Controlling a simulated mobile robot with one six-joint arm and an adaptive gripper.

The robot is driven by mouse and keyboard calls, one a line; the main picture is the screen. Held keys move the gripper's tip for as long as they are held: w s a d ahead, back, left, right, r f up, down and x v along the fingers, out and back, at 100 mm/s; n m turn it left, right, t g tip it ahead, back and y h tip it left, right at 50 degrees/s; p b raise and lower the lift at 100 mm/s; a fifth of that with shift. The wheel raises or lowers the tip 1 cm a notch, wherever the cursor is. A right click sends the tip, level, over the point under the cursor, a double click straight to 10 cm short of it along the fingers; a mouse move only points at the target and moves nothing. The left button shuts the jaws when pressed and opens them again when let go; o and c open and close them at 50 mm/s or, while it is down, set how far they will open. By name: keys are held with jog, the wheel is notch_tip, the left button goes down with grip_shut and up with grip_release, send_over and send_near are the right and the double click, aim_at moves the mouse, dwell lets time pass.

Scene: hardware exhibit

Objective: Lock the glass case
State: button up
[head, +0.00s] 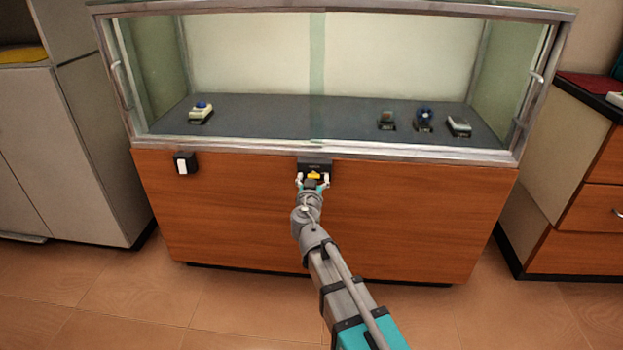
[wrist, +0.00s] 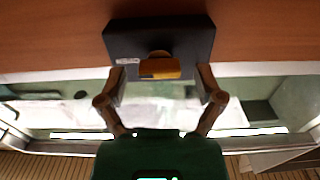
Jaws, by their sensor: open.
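The glass case (head: 420,153) has a metal frame and stands on an orange wooden base. A small black lock box (head: 315,163) is mounted at the top middle of the base front, with a yellow knob (head: 314,175) on it. The wrist view also shows the black lock box (wrist: 185,38) and the yellow knob (wrist: 160,69). My gripper (head: 312,181) is at the lock. In the wrist view my gripper (wrist: 160,82) is open, one finger on each side of the yellow knob, with visible gaps. The glass panels appear closed across the front.
A white switch on a black plate (head: 185,163) is on the base front at left. Several small exhibits, one with a blue top (head: 202,108), sit inside the case. Cabinets flank the case left (head: 100,150) and right (head: 560,180). The tiled floor (head: 220,310) in front is clear.

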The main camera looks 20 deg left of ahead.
jog(key=c, duration=1.1)
jog(key=shift+a, duration=0.25)
jog(key=shift+c, duration=0.2)
jog(key=shift+d, duration=0.2)
jog(key=shift+n, duration=0.5)
jog(key=n, duration=1.7)
jog(key=shift+a+f, duration=0.2)
